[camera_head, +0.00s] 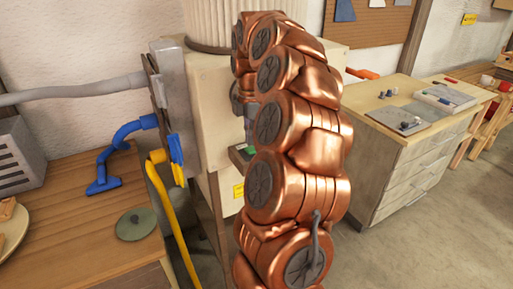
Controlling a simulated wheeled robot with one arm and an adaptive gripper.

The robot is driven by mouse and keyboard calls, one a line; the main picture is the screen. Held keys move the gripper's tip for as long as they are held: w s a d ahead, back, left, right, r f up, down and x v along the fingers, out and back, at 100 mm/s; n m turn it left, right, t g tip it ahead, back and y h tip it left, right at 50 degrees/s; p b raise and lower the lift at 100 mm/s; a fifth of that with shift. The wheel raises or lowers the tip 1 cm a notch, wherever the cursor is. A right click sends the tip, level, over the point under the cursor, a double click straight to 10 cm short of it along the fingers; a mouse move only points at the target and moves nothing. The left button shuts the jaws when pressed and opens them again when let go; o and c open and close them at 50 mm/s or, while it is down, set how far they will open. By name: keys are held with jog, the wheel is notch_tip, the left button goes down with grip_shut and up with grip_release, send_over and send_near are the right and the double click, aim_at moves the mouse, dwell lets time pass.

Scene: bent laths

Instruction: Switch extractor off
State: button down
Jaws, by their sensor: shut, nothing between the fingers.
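The extractor is a cream cabinet (212,115) with a pale ribbed drum (205,22) on top. It stands at the middle, partly behind my copper arm. A small dark switch box with a green part (246,151) shows on its front, just left of my arm. My gripper (249,130) points down close above the green part and is shut and empty. My arm hides some of the gripper and the box's right side, so I cannot tell whether they touch. The switch's position is too small to tell.
A wooden bench (75,215) at left carries a blue nozzle (103,180) and a green disc (136,224). A grey hose (75,91) and a yellow hose (173,225) run left of the cabinet. A drawer unit (405,170) stands at right. Floor at lower right is free.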

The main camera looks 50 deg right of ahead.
aim_at(251, 149)
jog(key=shift+f+b, duration=0.5)
jog(key=shift+f, duration=0.7)
dwell(0.8)
jog(key=shift+r, duration=0.1)
jog(key=shift+r+p, duration=2.1)
jog(key=shift+r, duration=1.35)
